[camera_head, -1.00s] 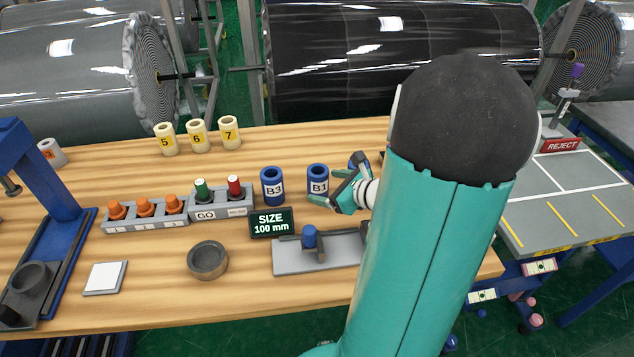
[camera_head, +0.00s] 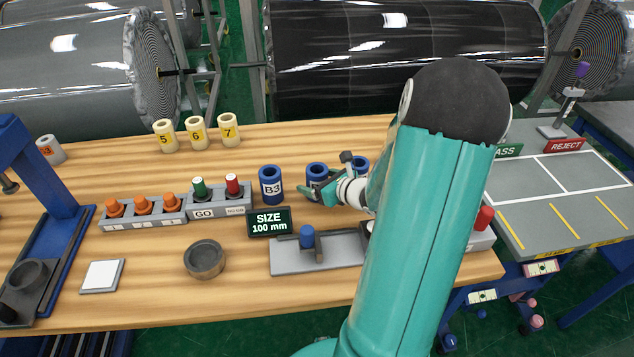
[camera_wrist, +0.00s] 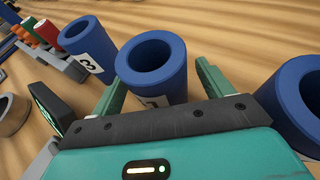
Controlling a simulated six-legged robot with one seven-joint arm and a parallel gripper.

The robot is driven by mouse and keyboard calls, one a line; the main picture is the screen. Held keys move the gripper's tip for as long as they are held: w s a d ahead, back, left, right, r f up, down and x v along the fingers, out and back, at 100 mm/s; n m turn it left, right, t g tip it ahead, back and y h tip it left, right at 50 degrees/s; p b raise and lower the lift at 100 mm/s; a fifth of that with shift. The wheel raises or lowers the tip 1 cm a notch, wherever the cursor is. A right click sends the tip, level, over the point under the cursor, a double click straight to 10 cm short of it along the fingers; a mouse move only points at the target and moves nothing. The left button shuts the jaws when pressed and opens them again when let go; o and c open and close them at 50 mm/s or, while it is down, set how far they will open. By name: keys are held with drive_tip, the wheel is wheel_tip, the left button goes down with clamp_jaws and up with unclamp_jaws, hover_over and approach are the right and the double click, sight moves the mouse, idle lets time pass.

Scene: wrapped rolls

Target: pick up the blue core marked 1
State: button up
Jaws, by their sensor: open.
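The blue core marked 1 (camera_head: 316,170) stands upright on the wooden table, to the right of the core marked B3 (camera_head: 271,185). Its label showed as B1 earlier and is now mostly hidden by my gripper (camera_head: 325,188). In the wrist view the core marked 1 (camera_wrist: 152,62) stands between my two open teal fingers, with its hollow top facing the camera. A finger is on each side of it; I cannot tell whether either touches. My gripper (camera_wrist: 163,74) holds nothing.
Another blue core (camera_head: 361,163) stands close on the right, near a finger in the wrist view (camera_wrist: 297,100). The core marked 3 (camera_wrist: 88,45) is on the left. A size display (camera_head: 269,222) and a grey fixture (camera_head: 340,254) with a blue piece lie in front.

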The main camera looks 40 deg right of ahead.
drive_tip(key=shift+w, duration=0.25)
drive_tip(key=c, duration=1.2)
drive_tip(key=shift+o, duration=0.2)
